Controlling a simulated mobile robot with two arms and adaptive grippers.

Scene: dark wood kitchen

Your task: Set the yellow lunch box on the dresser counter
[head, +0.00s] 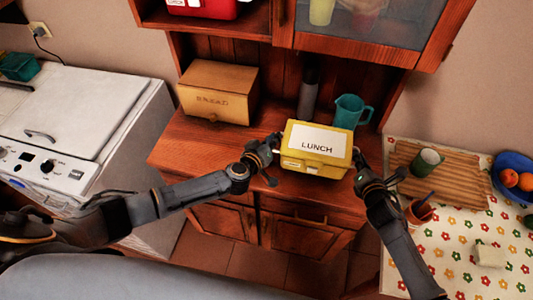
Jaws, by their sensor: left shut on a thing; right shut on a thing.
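The yellow lunch box (301,161) with a white "LUNCH" label is held between my two grippers in the head view. My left gripper (272,150) is shut on its left side. My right gripper (359,166) is shut on its right side. The box is over the front part of the dark wood dresser counter (196,146). I cannot tell whether its underside touches the counter. The box looks level, label up.
A wooden bread box (217,92) stands on the counter's left, a dark bottle (307,92) and a teal jug (348,111) behind the lunch box. A white stove (75,115) is left. A flowered table (450,258) with a cutting board (455,184) is right.

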